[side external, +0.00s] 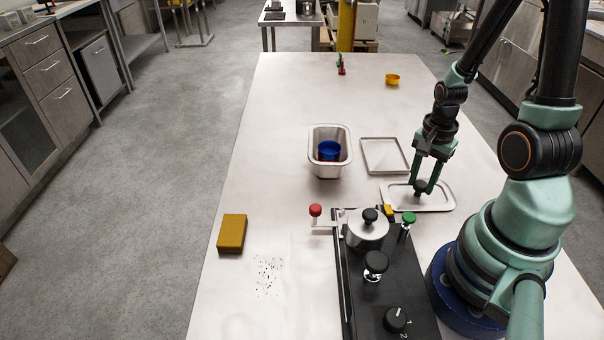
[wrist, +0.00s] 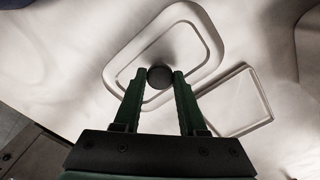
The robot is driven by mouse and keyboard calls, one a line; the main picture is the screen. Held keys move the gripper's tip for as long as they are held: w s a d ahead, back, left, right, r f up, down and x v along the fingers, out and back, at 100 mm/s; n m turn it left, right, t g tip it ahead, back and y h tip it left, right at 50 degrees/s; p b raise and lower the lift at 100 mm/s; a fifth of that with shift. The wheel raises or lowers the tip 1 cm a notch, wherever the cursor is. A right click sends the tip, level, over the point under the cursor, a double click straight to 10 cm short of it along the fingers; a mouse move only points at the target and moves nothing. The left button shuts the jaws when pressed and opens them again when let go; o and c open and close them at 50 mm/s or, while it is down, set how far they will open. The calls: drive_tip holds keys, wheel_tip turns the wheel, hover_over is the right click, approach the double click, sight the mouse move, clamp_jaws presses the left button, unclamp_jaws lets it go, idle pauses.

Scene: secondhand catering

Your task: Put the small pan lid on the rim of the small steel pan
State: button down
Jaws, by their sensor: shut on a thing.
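The small pan lid (side external: 438,200) is a pale steel rectangle with rounded corners and a black knob, right of the table's middle. It looks flat at table level; I cannot tell if it is lifted. My gripper (side external: 420,188) points down over it, shut on the knob. In the wrist view, the knob sits between the fingertips (wrist: 161,77), with the lid (wrist: 190,38) around it. The small steel pan (side external: 320,168) is a deep rectangular container, farther back and left of the lid, uncovered, with a blue round thing (side external: 329,150) inside.
A shallow rectangular frame or tray (side external: 363,155) lies between pan and lid, also in the wrist view (wrist: 265,95). A black appliance (side external: 385,290) with a steel pot (side external: 367,232) and coloured knobs stands in front. A mustard block (side external: 232,233) lies left. The table behind the pan is mostly clear.

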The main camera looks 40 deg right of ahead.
sight(419, 183)
drive_tip(key=shift+c, duration=2.3)
unclamp_jaws()
drive_tip(key=shift+r, duration=0.1)
wheel_tip(419, 183, up, 12)
drive_tip(key=w+a+r+n+t, duration=0.2)
drive_tip(key=w+a+r+n, duration=0.3)
drive_tip(key=n, duration=0.3)
drive_tip(key=shift+w+a+h, duration=0.3)
drive_tip(key=shift+a+h, duration=0.1)
drive_tip(key=shift+a, duration=0.1)
drive_tip(key=shift+o, duration=0.4)
drive_tip(key=w+a+r+n+t, duration=0.2)
drive_tip(key=a+r+n, duration=0.3)
drive_tip(key=a+n, duration=0.4)
drive_tip(key=shift+w+a+r+n+t+y, duration=0.15)
drive_tip(key=shift+w+r+n+t+y, duration=0.3)
drive_tip(key=shift+t, duration=0.35)
